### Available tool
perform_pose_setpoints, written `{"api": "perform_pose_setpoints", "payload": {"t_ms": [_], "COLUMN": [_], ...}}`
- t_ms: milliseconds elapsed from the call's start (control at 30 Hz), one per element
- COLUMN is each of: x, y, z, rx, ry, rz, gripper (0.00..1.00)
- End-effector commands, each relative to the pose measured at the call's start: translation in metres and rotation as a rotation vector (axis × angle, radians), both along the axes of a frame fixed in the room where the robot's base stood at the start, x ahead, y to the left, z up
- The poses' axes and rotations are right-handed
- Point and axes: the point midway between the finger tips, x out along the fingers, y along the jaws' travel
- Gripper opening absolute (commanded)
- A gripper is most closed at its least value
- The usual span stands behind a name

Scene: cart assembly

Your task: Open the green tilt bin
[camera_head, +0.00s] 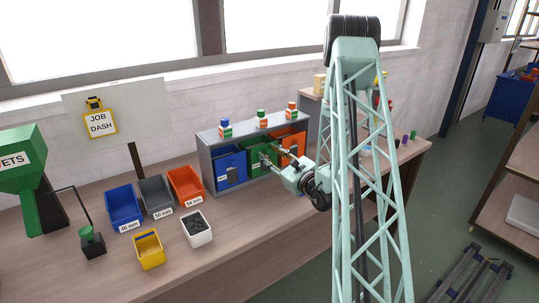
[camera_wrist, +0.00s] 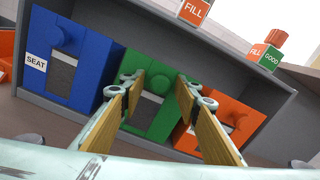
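The green tilt bin (camera_head: 258,161) sits in the middle of a grey cabinet (camera_head: 208,160), between the blue bin (camera_head: 230,168) and the orange bin (camera_head: 289,139). In the wrist view the green bin (camera_wrist: 150,125) shows a round green knob (camera_wrist: 151,84) above a dark front panel. My gripper (camera_head: 275,154) is in front of the green bin. In the wrist view my gripper (camera_wrist: 160,78) has its two wood-coloured fingers spread, with the knob between them in the picture. Contact with the knob cannot be told. The fingers hide parts of the bin's sides.
Coloured blocks stand on the cabinet top, including a FILL block (camera_wrist: 194,10). On the bench (camera_head: 255,235) are a blue tray (camera_head: 124,206), a grey tray (camera_head: 157,196), an orange tray (camera_head: 185,183), a yellow bin (camera_head: 149,250) and a white bin (camera_head: 197,230). The bench front is clear.

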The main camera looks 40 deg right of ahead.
Motion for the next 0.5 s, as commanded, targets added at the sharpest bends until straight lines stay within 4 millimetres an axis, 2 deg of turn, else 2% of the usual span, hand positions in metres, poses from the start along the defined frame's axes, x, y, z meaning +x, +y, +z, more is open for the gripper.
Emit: {"api": "perform_pose_setpoints", "payload": {"t_ms": [267, 500], "x": [0.0005, 0.0004], "y": [0.0001, 0.0002], "z": [0.0001, 0.0], "rx": [0.0, 0.0], "ry": [0.0, 0.0], "rz": [0.0, 0.0], "gripper": [0.3, 0.08]}}
